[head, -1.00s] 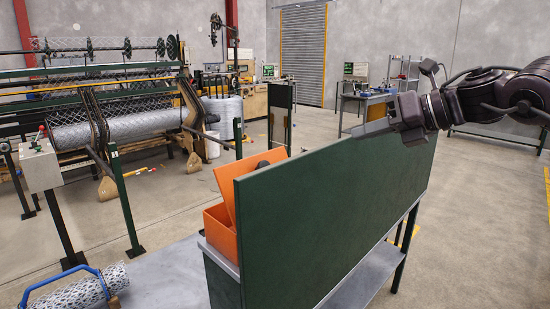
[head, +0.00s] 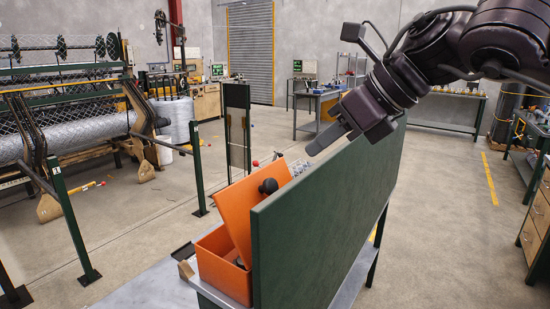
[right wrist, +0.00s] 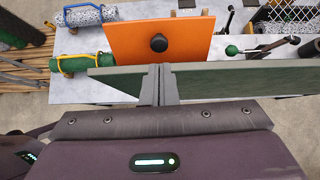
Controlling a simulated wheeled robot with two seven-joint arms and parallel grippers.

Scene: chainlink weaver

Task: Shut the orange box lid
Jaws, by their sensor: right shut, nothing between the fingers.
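The orange box (head: 219,270) sits on the grey bench behind the green panel, which hides part of it. Its orange lid (head: 240,210) stands raised and tilted, with a black round knob (head: 268,186) near its upper right edge. In the right wrist view the lid (right wrist: 185,42) faces the camera, its knob (right wrist: 158,43) straight beyond the fingers. My right gripper (head: 312,150) is shut and empty, above the green panel and to the right of the lid, apart from it. Its fingers also show in the right wrist view (right wrist: 159,70). My left gripper is not in view.
The upright green panel (head: 325,210) stands between my right gripper's side and the box. The grey bench (head: 150,290) shows to the left.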

